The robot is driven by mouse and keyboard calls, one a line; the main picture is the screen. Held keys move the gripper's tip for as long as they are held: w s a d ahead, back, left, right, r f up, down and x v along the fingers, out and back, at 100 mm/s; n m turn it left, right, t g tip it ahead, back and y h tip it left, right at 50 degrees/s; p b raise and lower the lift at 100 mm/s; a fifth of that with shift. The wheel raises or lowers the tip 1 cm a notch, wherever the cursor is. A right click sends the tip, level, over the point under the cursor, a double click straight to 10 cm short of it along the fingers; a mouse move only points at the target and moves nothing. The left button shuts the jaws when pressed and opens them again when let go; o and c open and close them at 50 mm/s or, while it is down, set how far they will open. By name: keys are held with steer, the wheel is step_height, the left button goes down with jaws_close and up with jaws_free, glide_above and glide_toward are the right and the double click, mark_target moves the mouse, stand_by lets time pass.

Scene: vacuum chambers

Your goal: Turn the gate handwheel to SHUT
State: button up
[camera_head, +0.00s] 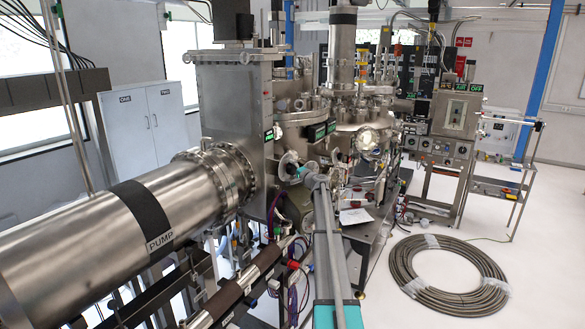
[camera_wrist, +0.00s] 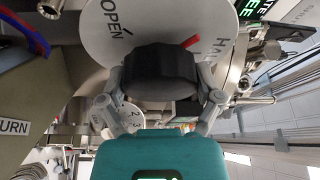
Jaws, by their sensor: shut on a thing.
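The gate handwheel is a black knob (camera_wrist: 160,78) in front of a white round dial (camera_wrist: 125,40) in the wrist view. The dial reads OPEN at upper left and "HA" at right; the rest of that word and any SHUT mark are hidden or out of frame. A red pointer (camera_wrist: 190,41) sticks out at the knob's upper right, close to "HA". My gripper (camera_wrist: 160,98) has one finger on each side of the knob and is shut on it. In the head view my gripper (camera_head: 304,173) is at the dial (camera_head: 289,160), small and partly hidden by my arm.
A tall metal housing (camera_head: 235,110) and a large cylinder marked PUMP (camera_head: 90,240) stand left of my arm. Metal chambers (camera_head: 360,110) crowd behind the gripper. A coiled hose (camera_head: 448,277) lies on the floor at right, with clear floor around it.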

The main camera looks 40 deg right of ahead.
steer(key=shift+s+a+f+m, duration=0.1)
steer(key=shift+s+m, duration=0.05)
steer(key=shift+m, duration=0.25)
steer(key=o, duration=0.8)
steer(key=shift+o, duration=0.5)
steer(key=s, duration=0.7)
steer(key=shift+s, duration=0.2)
